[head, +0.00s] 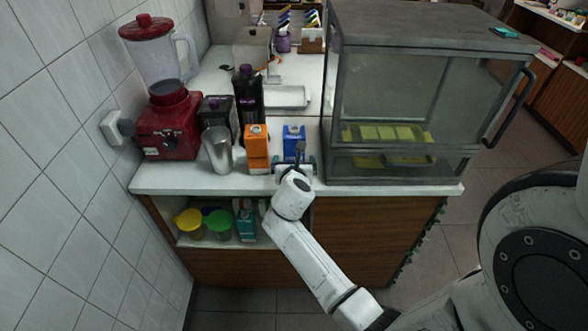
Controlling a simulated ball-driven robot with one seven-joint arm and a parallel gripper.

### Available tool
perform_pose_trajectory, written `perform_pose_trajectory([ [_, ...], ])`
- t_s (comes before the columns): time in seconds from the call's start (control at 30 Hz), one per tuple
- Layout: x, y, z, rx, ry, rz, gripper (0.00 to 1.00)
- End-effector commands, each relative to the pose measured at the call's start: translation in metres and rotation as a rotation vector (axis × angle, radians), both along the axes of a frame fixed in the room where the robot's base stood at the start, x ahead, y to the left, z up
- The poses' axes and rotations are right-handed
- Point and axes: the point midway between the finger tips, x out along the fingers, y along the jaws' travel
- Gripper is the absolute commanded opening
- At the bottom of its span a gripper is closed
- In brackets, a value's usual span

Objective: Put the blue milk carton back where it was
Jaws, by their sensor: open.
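The blue milk carton (292,132) stands upright on the white counter (370,187), just left of the glass case. Its lower part is hidden behind my gripper (297,163). My gripper is open at the counter's front edge, directly in front of the carton in the head view. I cannot tell whether its fingers touch the carton or reach beside it.
An orange carton (257,148) stands close left of the blue one, with a metal cup (218,151), dark bottle (248,95) and red blender (168,125) further left. The glass case (400,90) is close right. A teal carton (246,224) stands on the shelf below.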

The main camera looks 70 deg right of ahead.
Motion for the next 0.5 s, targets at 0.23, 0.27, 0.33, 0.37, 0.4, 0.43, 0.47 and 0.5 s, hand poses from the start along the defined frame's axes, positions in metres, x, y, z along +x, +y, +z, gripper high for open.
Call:
perform_pose_trajectory([
  [0.23,-0.018,0.043,0.019,0.001,0.000,0.001,0.98],
  [0.27,-0.019,0.047,0.020,0.001,0.001,0.001,0.98],
  [0.33,-0.022,0.055,0.024,0.001,0.001,0.001,0.98],
  [0.37,-0.024,0.057,0.025,0.001,0.001,0.000,0.98],
  [0.4,-0.025,0.060,0.027,0.000,0.000,0.000,0.98],
  [0.43,-0.026,0.062,0.027,0.000,0.000,0.000,0.98],
  [0.47,-0.027,0.063,0.028,0.001,0.000,0.000,0.98],
  [0.5,-0.028,0.065,0.028,0.007,-0.007,-0.004,0.98],
])
